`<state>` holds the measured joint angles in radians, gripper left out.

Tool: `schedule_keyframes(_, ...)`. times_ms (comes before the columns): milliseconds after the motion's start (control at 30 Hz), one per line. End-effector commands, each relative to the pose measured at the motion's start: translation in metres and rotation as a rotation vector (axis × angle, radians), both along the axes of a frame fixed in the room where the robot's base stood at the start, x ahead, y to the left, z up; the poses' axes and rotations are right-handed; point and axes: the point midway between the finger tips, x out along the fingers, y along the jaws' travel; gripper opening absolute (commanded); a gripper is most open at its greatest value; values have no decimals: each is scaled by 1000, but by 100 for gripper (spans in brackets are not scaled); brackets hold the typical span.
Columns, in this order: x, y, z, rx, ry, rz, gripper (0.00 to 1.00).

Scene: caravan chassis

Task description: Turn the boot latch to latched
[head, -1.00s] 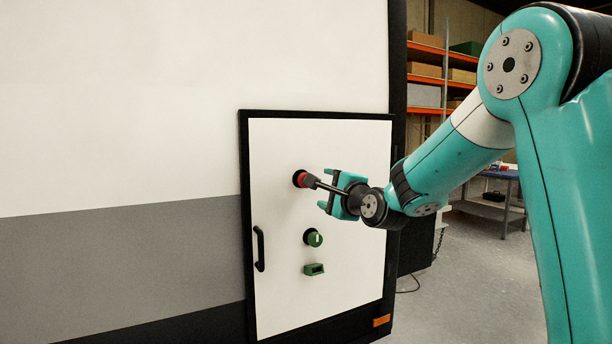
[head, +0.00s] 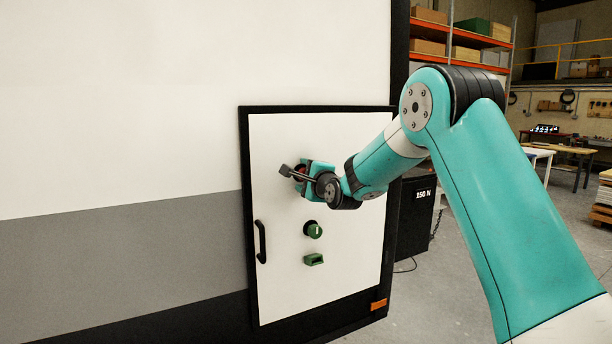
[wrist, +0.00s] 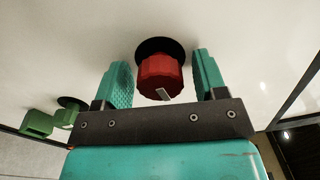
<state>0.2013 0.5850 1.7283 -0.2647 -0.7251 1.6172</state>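A faceted red knob (wrist: 158,74) with a white pointer mark sits on a round black base on the white door panel (head: 345,140). No label shows which control is the boot latch. My gripper (wrist: 163,74) is open, with one teal finger on each side of the red knob. Gaps show between knob and fingers, and the knob is not gripped. In the head view my gripper (head: 308,176) is up at the panel and hides most of the knob. The knob's white mark is slightly tilted in the wrist view.
Below the red knob are a green round knob (head: 313,229) and a green block-shaped fitting (head: 313,259). A black pull handle (head: 261,242) is at the panel's left edge. An orange piece (head: 378,304) is at its lower right. A black 150 N box (head: 415,218) stands to the right.

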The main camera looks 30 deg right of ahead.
Motion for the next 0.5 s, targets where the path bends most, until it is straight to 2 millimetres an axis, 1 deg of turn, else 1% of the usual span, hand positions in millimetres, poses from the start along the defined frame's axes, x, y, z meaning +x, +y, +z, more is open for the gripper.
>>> schedule_keyframes(33, 0, 0, 0, 0, 0, 0, 53)
schedule_keyframes(67, 0, 0, 0, 0, 0, 0, 46)
schedule_keyframes(100, 0, 0, 0, 0, 0, 0, 37)
schedule_keyframes(200, 0, 0, 0, 0, 0, 0, 18)
schedule_keyframes(500, 0, 0, -2, -29, 0, 0, 18)
